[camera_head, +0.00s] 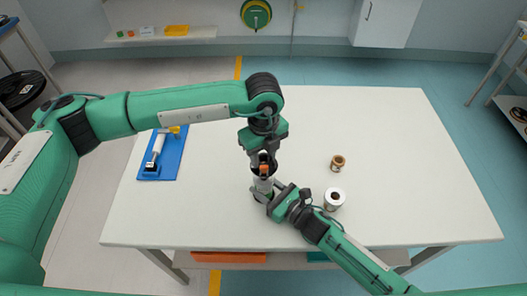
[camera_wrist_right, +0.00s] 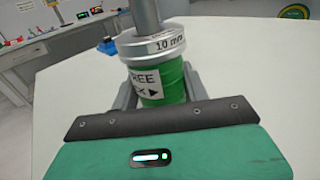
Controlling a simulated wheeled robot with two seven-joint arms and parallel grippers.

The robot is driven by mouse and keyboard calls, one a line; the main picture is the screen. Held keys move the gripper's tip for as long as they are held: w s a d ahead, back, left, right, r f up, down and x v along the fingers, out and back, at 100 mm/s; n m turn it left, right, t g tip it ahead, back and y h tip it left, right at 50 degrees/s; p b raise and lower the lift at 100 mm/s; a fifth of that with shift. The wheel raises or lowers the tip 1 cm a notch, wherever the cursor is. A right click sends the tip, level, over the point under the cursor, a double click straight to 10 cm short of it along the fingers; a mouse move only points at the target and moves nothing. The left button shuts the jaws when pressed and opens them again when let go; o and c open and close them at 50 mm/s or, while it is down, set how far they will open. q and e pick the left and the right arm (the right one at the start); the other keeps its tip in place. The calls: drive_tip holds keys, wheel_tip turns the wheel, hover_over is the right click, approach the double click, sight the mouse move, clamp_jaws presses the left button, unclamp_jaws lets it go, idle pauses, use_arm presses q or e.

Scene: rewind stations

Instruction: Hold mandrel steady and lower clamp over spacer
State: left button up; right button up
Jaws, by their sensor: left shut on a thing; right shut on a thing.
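The mandrel is a grey rod (camera_wrist_right: 146,16) rising from a green, labelled lower body (camera_wrist_right: 160,84) in the right wrist view. A silver spacer ring (camera_wrist_right: 154,46) marked "10 mm" sits around the rod on top of the green body. My right gripper (camera_head: 268,194) is shut on the green body, with a grey finger on each side. My left gripper (camera_head: 263,156) is above, shut on a dark piece with an orange part, apparently the clamp (camera_head: 264,169). It hangs over the mandrel in the head view. The gap between clamp and spacer is hidden; the clamp is outside the wrist view.
A brass ring-shaped part (camera_head: 337,163) and a silver ring-shaped part (camera_head: 334,200) stand on the white table (camera_head: 390,130) to the right. A blue tray (camera_head: 168,163) with a white-and-yellow tool lies at the left. The table's right side is clear.

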sight(263, 163)
use_arm(q)
drive_tip(key=shift+f, duration=2.4)
drive_tip(key=o, duration=1.2)
drive_tip(key=shift+c, duration=0.2)
wheel_tip(263, 163, up, 12)
use_arm(e)
drive_tip(key=o, duration=1.2)
